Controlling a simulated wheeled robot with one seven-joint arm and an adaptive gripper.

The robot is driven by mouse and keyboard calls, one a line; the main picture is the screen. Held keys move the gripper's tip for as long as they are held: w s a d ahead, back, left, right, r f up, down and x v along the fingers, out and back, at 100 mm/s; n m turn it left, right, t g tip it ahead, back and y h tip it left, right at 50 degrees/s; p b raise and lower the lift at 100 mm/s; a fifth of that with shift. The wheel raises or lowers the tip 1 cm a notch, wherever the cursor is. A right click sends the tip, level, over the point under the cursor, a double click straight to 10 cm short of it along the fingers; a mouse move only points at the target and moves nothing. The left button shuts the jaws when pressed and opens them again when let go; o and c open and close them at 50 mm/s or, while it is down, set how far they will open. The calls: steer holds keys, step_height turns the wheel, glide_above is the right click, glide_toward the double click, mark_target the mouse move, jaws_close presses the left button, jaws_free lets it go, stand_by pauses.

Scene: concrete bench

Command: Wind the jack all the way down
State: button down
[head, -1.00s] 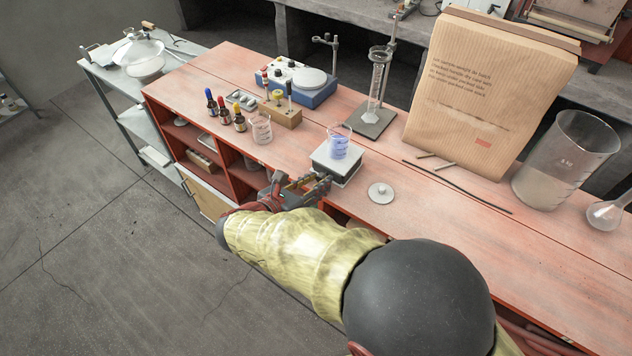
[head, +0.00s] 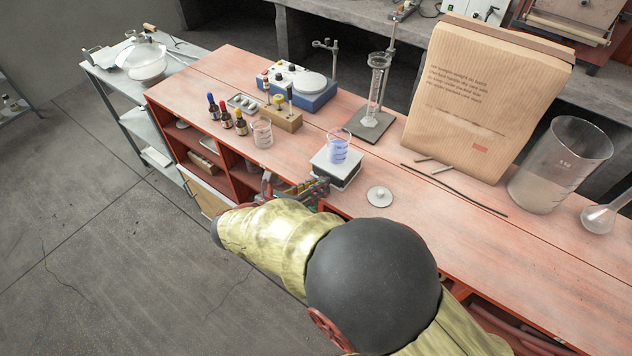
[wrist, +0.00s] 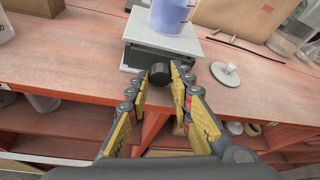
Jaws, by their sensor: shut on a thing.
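The jack (head: 337,170) is a low block with a pale square top, near the front edge of the red bench. Its dark round knob (wrist: 159,73) faces me in the wrist view. A beaker of blue-violet liquid (head: 338,148) stands upright on the jack's top plate (wrist: 135,33). My gripper (wrist: 161,77) is shut on the knob, with one yellow-padded finger on each side of it. In the head view my gripper (head: 318,190) is partly hidden by my arm at the jack's front.
A small white lid with a knob (head: 379,196) lies right of the jack. An empty beaker (head: 262,133) and dropper bottles (head: 226,118) stand to the left. A ring-stand base with a cylinder (head: 370,125) is behind. A paper bag (head: 480,105) and large beaker (head: 555,165) stand right.

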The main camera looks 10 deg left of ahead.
stand_by(0.4)
steer(key=c, duration=1.6)
jaws_free()
steer(key=shift+s+a, duration=0.1)
steer(key=shift+a, duration=0.05)
steer(key=v, duration=1.1)
steer(key=shift+s+a+r, duration=0.2)
steer(key=shift+s+a, duration=0.05)
steer(key=shift+s, duration=0.05)
steer(key=shift+w, duration=0.1)
